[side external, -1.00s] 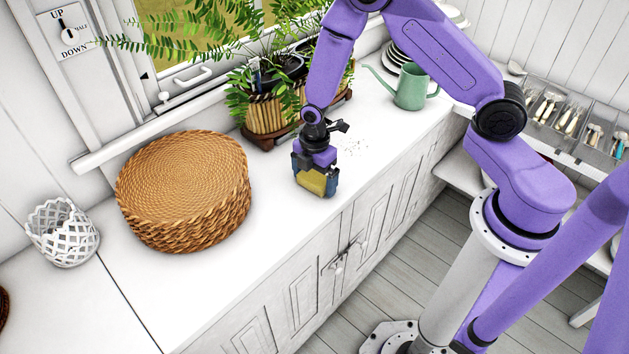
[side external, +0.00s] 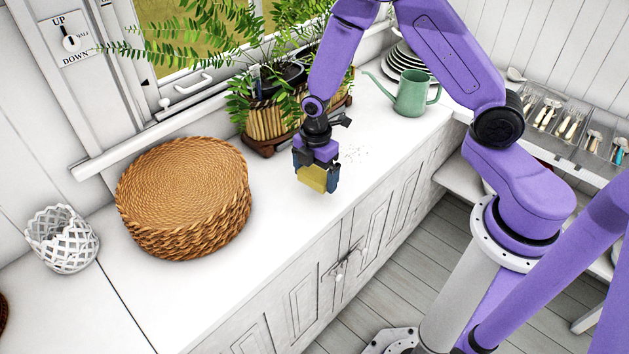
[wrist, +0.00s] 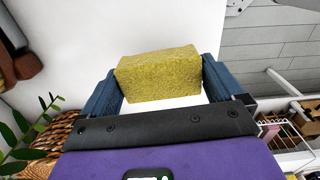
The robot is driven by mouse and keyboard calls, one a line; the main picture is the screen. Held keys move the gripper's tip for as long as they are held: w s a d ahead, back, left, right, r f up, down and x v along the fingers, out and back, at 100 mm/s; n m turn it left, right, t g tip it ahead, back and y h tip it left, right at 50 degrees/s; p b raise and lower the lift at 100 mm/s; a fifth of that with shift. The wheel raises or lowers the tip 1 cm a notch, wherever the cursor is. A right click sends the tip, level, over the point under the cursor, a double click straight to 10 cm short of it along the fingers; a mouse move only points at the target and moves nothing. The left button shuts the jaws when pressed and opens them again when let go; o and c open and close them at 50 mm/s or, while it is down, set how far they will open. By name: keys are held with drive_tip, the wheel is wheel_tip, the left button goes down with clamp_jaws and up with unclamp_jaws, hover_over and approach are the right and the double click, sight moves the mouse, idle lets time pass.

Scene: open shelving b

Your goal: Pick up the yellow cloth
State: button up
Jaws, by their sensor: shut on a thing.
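The yellow cloth (side external: 313,178) looks like a thick yellow block, more like a sponge. It is between the two dark blue fingers of my gripper (side external: 316,181), over the white counter near its front edge. In the wrist view the yellow cloth (wrist: 160,76) spans the gap between both fingers of my gripper (wrist: 160,85), which press on its two ends. My gripper is shut on it, and it appears to be a little above the counter. Its underside is hidden.
A round woven basket (side external: 185,190) stands left of my gripper and a white lattice cup (side external: 62,238) further left. A potted fern (side external: 268,115) stands close behind it. A green watering can (side external: 411,95) is to the right. The counter (side external: 235,285) in front is clear.

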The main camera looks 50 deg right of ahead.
drive_tip(key=s+d+r, duration=0.2)
drive_tip(key=s+r, duration=0.7)
drive_tip(key=s, duration=0.4)
drive_tip(key=shift+s+r, duration=0.15)
drive_tip(key=shift+s, duration=0.15)
